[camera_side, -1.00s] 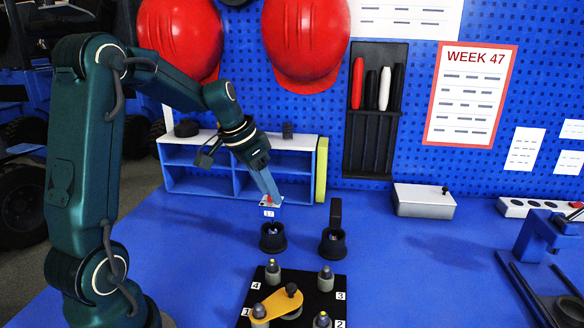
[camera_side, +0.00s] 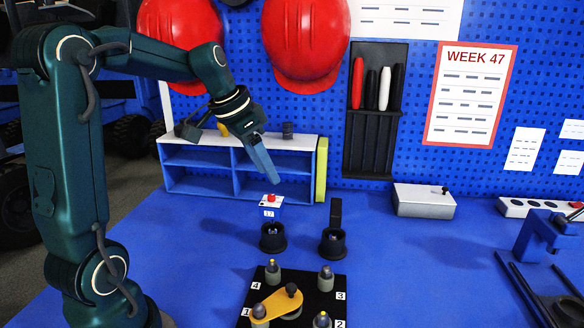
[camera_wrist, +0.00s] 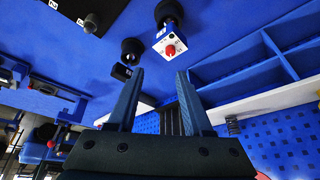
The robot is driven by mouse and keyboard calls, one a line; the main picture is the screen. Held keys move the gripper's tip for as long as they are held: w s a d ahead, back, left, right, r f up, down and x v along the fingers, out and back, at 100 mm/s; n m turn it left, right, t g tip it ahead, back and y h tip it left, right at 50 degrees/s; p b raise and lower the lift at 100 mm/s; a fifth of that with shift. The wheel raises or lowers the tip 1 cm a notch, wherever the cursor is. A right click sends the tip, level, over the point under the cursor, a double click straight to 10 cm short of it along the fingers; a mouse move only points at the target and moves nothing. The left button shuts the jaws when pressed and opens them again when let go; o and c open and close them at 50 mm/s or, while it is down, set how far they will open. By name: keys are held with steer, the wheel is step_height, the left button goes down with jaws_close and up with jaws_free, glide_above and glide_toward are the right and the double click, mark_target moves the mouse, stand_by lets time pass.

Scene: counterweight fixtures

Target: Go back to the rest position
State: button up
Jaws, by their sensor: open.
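My gripper (camera_side: 269,178) hangs in front of the blue shelf, tilted down and to the right. In the wrist view its two blue fingers (camera_wrist: 160,72) stand apart with nothing between them. Below it in the side view is a small white box with a red button (camera_side: 270,207), labelled 17, apart from the fingertips. The same box (camera_wrist: 168,42) shows in the wrist view beyond the fingers.
Two black round holders (camera_side: 272,238) (camera_side: 333,243) stand behind a black plate (camera_side: 318,297) with numbered pegs and a yellow arm (camera_side: 277,305). A blue shelf (camera_side: 200,185) stands behind my gripper. A grey box (camera_side: 424,202) sits at right.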

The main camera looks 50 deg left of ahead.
steer(key=s+d+r+m+t, duration=0.1)
steer(key=s+d, duration=0.2)
steer(key=d, duration=0.3)
steer(key=s+d+r+m, duration=0.2)
steer(key=s+d, duration=0.1)
steer(key=d, duration=0.3)
steer(key=s+d+f+n, duration=0.2)
steer(key=s+f, duration=0.3)
steer(key=s, duration=0.3)
steer(key=shift+s+d+f+n, duration=0.15)
steer(key=shift+f+n, duration=0.15)
steer(key=shift+n, duration=0.6)
